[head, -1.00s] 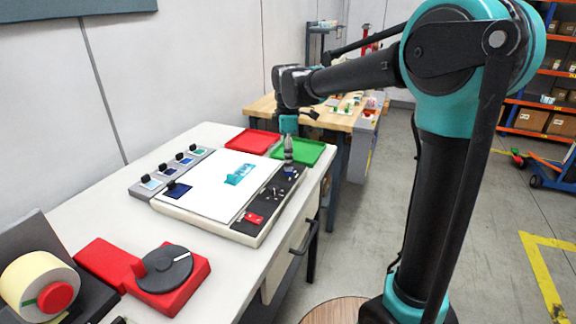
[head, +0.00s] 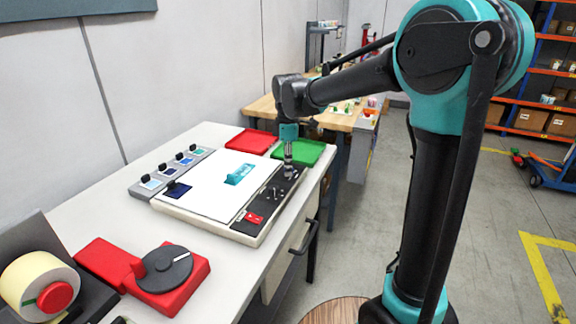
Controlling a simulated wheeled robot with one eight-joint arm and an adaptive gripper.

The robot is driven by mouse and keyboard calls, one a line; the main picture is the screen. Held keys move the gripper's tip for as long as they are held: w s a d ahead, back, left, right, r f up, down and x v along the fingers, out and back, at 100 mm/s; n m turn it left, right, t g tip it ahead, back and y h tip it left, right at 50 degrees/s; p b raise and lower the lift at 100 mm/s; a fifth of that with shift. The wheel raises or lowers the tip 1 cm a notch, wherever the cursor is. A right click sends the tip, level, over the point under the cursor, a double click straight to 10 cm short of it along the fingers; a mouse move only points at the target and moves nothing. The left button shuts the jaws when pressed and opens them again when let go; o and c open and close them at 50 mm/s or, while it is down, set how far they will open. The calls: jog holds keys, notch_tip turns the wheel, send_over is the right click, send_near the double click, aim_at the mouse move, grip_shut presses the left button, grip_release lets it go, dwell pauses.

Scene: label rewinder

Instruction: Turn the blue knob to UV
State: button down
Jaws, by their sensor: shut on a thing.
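The white light-table panel (head: 210,181) lies on the bench, with a black control strip (head: 262,206) along its right side. My gripper (head: 288,174) points down at the far end of that strip and is shut on the blue knob, which its fingers hide. The knob's pointer and the UV label are too small or covered to read. A red switch (head: 254,217) and small silver knobs (head: 275,191) sit nearer on the strip. A teal label (head: 239,174) lies on the white panel.
A red tray (head: 252,141) and a green tray (head: 304,152) stand just behind the panel, close to my gripper. Several colour swatches with black clips (head: 168,172) line the left. A red base with a grey dial (head: 166,268) and a tape roll (head: 38,285) are nearer.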

jog(key=shift+m, duration=0.3)
jog(key=m, duration=0.5)
jog(key=shift+w+m, duration=0.1)
jog(key=shift+m, duration=0.2)
jog(key=m, duration=1.1)
jog(key=shift+d+m, duration=0.1)
jog(key=shift+m, duration=0.3)
jog(key=m, duration=0.5)
jog(key=shift+m, duration=0.4)
jog(key=c, duration=1.3)
grip_release()
jog(key=shift+o, duration=0.2)
